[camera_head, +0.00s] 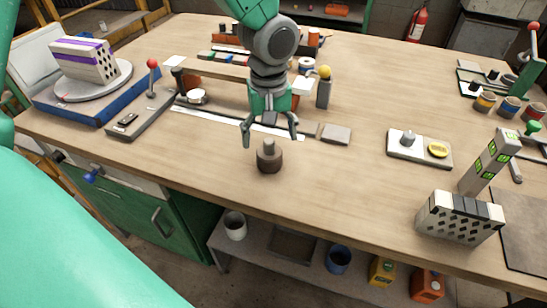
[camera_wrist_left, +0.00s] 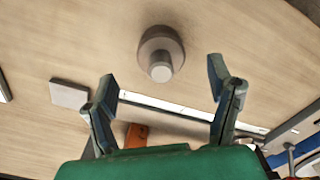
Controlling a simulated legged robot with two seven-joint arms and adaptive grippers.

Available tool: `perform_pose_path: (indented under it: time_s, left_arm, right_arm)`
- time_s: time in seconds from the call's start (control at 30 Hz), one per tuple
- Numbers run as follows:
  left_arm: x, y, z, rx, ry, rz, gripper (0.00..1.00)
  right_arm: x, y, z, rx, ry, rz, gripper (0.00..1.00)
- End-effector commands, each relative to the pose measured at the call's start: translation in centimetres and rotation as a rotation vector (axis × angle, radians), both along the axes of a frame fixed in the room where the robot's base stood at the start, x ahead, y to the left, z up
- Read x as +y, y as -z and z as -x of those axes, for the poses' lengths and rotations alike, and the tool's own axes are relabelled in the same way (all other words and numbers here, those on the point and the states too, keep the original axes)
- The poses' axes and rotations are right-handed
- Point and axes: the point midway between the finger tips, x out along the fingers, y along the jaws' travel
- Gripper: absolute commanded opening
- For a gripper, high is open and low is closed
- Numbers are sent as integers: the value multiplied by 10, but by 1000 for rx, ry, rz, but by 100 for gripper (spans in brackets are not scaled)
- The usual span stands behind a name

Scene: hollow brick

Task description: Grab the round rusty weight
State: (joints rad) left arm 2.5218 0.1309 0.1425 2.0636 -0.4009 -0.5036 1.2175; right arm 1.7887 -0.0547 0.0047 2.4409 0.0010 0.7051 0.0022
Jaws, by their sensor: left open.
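The round rusty weight (camera_head: 269,157) stands upright on the wooden table, a dark brown disc with a narrower knob on top. It also shows in the left wrist view (camera_wrist_left: 160,50), seen from above, beyond the fingertips and between their lines. My left gripper (camera_head: 270,137) is open and empty, its fingers spread above and just behind the weight in the head view. In the left wrist view the two fingers (camera_wrist_left: 161,78) stand wide apart, with nothing between them. My right gripper is not in view.
A grey flat block (camera_head: 336,134) lies right of the gripper. A plate with a knob and yellow disc (camera_head: 420,148) is further right. A hollow brick (camera_head: 460,218) stands front right. A yellow-topped post (camera_head: 324,88) stands behind. Table around the weight is clear.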

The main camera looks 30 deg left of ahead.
Motion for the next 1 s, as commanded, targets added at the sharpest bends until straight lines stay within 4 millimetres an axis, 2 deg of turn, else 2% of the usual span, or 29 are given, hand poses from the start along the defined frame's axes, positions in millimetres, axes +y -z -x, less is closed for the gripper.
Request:
perform_pose_path:
  time_s: [0.17, 0.43, 0.73, 0.77, 0.9, 0.97, 1.0]
  left_arm:
    - [0, 13, 0, 1, -1, 1, 75]
    - [-2, 52, -3, 1, 1, 0, 75]
    - [-2, 56, -3, -2, 1, 1, 75]
    - [-2, 56, -3, -2, 1, 1, 71]
    - [-2, 56, -3, -1, 1, 0, 22]
    - [-2, 56, -3, -2, 1, 1, 1]
    - [-2, 56, -3, -2, 1, 1, 0]
  right_arm:
    - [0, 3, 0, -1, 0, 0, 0]
    - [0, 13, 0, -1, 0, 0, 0]
    - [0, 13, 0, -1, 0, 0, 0]
    - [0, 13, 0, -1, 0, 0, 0]
    - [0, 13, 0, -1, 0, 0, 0]
    - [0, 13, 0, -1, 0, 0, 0]
    - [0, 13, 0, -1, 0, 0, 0]
